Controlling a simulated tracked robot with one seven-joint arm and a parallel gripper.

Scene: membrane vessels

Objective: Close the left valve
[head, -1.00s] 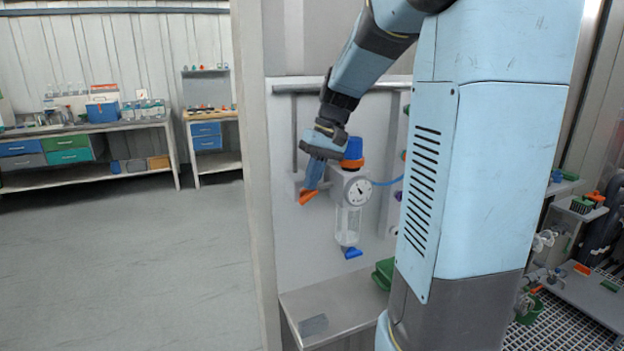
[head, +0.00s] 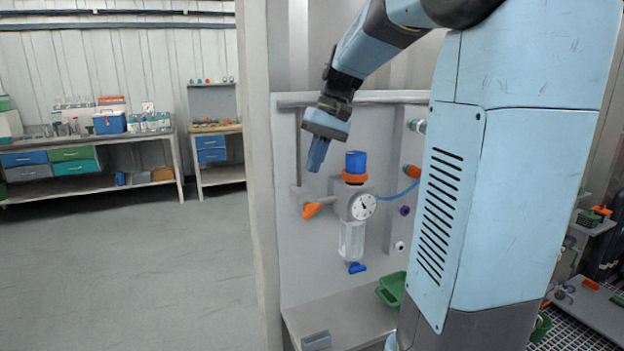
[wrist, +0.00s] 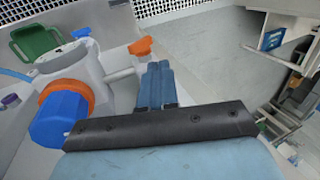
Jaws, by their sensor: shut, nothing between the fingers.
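The left valve has an orange handle (head: 312,210) on the left side of a regulator body (head: 352,203) with a round gauge. The handle points left and slightly down. It also shows in the wrist view (wrist: 141,46), just beyond my fingertips. My gripper (head: 315,167) is shut and empty, pointing down. It is above the orange handle, with a visible gap between them. In the wrist view its blue fingers (wrist: 158,68) lie together. No part of the handle is hidden by the gripper in the head view.
A blue knob with an orange ring (head: 356,164) tops the regulator, right of my gripper. A clear bowl with a blue bottom valve (head: 357,268) hangs below. A green container (head: 391,289) stands on the shelf at right. The space left of the panel is open.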

